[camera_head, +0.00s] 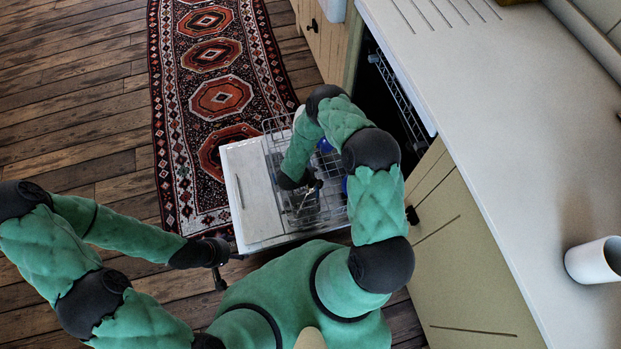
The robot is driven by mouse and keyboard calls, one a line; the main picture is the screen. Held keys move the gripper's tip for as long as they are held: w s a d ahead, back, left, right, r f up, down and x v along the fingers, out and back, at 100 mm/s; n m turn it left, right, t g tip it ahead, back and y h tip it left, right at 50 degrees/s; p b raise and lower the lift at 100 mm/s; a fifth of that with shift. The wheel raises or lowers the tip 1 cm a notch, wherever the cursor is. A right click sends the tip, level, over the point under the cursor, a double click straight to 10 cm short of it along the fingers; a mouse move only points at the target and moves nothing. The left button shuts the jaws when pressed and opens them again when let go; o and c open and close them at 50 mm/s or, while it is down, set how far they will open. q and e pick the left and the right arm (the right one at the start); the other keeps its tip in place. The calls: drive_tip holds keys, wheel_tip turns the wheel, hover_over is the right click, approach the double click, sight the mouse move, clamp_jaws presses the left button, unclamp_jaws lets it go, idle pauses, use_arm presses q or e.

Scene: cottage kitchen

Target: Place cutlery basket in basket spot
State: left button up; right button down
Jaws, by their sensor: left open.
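The open dishwasher's door (248,185) is folded down, with a wire rack (275,138) over it. A grey mesh-like shape (302,212) in the rack looks like the cutlery basket, partly hidden by my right arm. My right gripper (310,190) points down into the rack at the top of this shape; I cannot tell whether it grips it. My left gripper (230,270) is open and empty, beside the near left corner of the door. The basket spot cannot be made out.
Blue items (325,146) sit in the rack. The pale worktop (500,130) runs along the right, with a white cup (595,261) on it. A patterned rug (215,95) lies on the wooden floor (80,90), which is clear at left.

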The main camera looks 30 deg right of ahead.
wheel_tip(320, 180, down, 4)
drive_tip(key=shift+f+b, duration=0.25)
drive_tip(key=shift+b, duration=0.75)
drive_tip(key=shift+w+r, duration=0.1)
drive_tip(key=c, duration=1.2)
unclamp_jaws()
drive_tip(key=shift+o, duration=0.2)
